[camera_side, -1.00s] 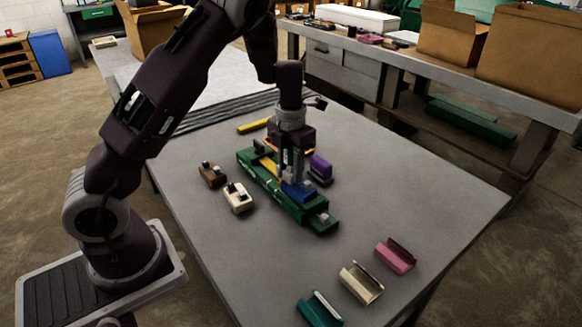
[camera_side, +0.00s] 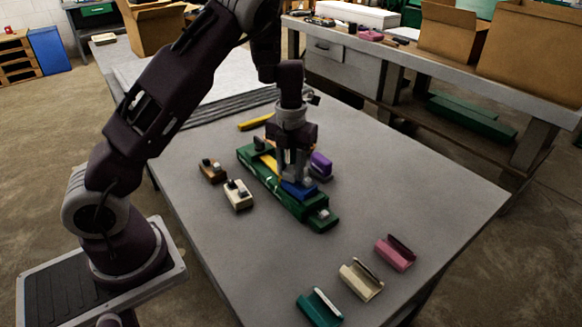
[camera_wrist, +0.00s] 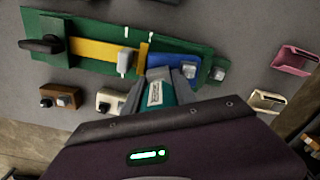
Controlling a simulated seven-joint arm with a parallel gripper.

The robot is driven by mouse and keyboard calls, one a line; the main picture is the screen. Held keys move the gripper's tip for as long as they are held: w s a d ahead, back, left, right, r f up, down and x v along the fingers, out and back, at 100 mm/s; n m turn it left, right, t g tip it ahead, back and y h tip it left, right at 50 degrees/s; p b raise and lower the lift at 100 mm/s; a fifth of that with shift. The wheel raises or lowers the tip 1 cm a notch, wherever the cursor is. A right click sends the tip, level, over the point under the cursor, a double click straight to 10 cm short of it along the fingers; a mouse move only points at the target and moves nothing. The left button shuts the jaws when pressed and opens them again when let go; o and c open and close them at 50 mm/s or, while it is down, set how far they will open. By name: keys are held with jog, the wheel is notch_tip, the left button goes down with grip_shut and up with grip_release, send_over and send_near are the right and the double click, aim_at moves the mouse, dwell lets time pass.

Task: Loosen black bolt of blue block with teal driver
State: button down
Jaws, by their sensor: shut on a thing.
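The blue block (camera_side: 299,190) sits in a long green fixture (camera_side: 317,215) on the table, just under my gripper. In the wrist view the blue block (camera_wrist: 207,66) shows a light grey bolt-like piece on it; I cannot make out a black bolt. My gripper (camera_wrist: 158,82) is shut on the teal driver (camera_wrist: 160,94), whose teal body with a white label shows between the fingers. The driver's tip is hidden, so I cannot tell whether it touches a bolt. In the side view my gripper (camera_side: 295,178) stands upright beside or above the blue block.
Brown (camera_side: 212,170) and cream (camera_side: 238,195) blocks lie left of the fixture, a purple block (camera_side: 320,164) right. A yellow bar (camera_wrist: 95,51) lies in the fixture. Teal (camera_side: 320,308), cream (camera_side: 361,281) and pink (camera_side: 395,254) holders stand at the front. Table between is clear.

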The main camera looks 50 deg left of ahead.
jog(key=n, duration=0.3)
jog(key=shift+n, duration=0.3)
jog(key=n, duration=0.3)
jog(key=shift+s, duration=0.1)
jog(key=shift+s+a+f+n, duration=0.1)
jog(key=shift+f+n, duration=0.1)
jog(key=shift+n, duration=0.8)
jog(key=shift+r+n, duration=0.1)
jog(key=shift+n, duration=0.3)
jog(key=shift+a+n, duration=0.3)
jog(key=shift+d+r, duration=0.15)
jog(key=shift+d, duration=0.25)
